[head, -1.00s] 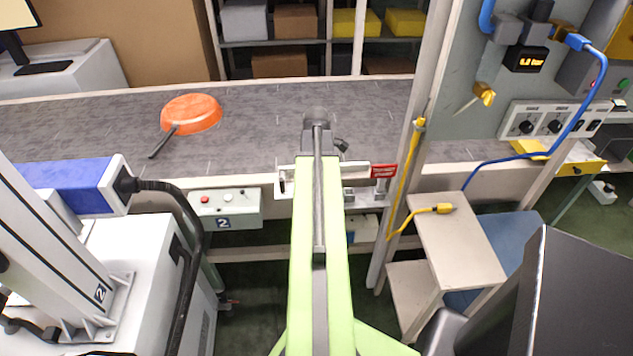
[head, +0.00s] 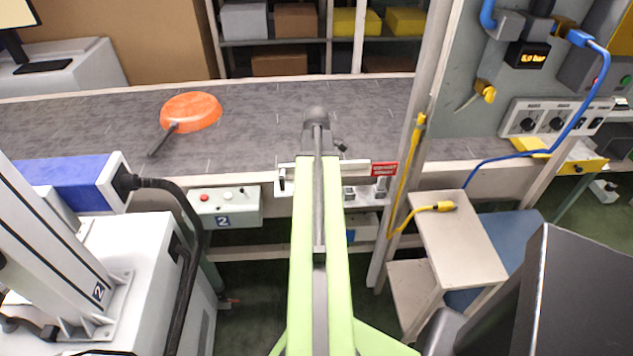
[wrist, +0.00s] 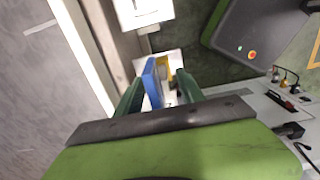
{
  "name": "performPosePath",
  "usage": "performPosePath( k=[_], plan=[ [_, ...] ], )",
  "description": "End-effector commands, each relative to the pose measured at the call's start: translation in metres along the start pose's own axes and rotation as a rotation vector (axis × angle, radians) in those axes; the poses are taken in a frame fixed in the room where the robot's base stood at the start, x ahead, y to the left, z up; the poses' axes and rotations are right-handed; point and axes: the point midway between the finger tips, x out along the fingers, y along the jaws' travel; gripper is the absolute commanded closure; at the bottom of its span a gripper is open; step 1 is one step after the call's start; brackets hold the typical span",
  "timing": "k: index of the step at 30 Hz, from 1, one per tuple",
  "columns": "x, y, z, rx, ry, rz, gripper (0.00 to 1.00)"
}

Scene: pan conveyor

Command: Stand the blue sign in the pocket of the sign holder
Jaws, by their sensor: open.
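In the wrist view the blue sign (wrist: 152,84) shows as a narrow upright slab between the two fingers of my gripper (wrist: 160,92). The fingers are open, with a gap between the sign and the right finger; I cannot tell whether the left finger touches it. A small blue patch (head: 350,236) below the belt edge in the head view may be the same sign, partly hidden by my arm. My gripper is hidden behind my arm in the head view. I cannot make out the sign holder's pocket for certain.
An orange pan (head: 190,112) lies on the grey conveyor (head: 255,105). A red sign (head: 384,169) is at the conveyor's front edge, right of my arm. A post with a yellow cable (head: 408,175) and a small table (head: 455,245) stand to the right. A control box (head: 225,207) is at left.

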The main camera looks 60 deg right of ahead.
Motion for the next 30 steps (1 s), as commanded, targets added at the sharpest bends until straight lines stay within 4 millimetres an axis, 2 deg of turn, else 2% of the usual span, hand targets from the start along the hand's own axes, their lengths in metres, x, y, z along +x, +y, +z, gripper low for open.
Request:
performPosePath(
  k=[8,24,27,30],
  plan=[
    [-0.043,0.000,0.000,0.000,0.000,0.000,0.55],
    [-0.163,0.000,0.000,-0.001,0.000,0.000,0.55],
    [-0.173,0.000,0.000,-0.001,0.000,0.000,0.55],
    [-0.175,0.000,0.000,-0.001,0.000,0.000,0.55]
  ],
)
